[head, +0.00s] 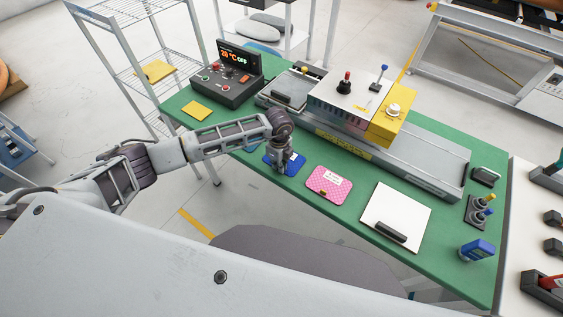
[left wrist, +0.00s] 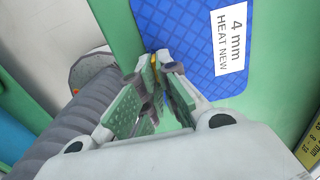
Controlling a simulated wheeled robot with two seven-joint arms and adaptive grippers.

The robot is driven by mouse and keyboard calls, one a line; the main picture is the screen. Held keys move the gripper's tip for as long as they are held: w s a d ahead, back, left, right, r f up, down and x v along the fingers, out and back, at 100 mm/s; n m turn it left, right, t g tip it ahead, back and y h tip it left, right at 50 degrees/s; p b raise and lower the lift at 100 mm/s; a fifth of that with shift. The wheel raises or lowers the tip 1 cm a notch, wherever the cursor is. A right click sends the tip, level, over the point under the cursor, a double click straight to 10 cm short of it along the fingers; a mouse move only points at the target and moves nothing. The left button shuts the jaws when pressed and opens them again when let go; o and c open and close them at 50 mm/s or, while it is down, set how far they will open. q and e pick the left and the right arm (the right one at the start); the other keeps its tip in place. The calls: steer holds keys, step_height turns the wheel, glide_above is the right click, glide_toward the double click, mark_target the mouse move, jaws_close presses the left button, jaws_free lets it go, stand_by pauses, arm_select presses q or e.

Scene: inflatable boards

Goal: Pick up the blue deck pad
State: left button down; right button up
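The blue deck pad (head: 291,166) lies on the green table, partly covered by my left gripper (head: 280,169) in the head view. In the left wrist view the blue deck pad (left wrist: 185,30) has a diamond texture and a white label reading "4 mm HEAT NEW". My left gripper (left wrist: 160,68) is at the pad's edge, its fingertips close together around a small dark and yellow piece there. The contact itself is partly hidden by the fingers. The pad looks flat, and I cannot tell whether it is raised. My right gripper is out of view.
A pink pad (head: 328,183) and a white board (head: 396,212) with a black handle lie to the right. A yellow pad (head: 196,110) and a control box (head: 228,84) are at the left. A grey and yellow machine (head: 360,103) stands behind. A blue device (head: 477,250) is near the right end.

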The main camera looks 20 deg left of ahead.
arm_select(q)
steer(key=shift+r, duration=0.15)
step_height(320, 180, up, 8)
steer(key=shift+b, duration=0.7)
steer(key=shift+r, duration=0.9)
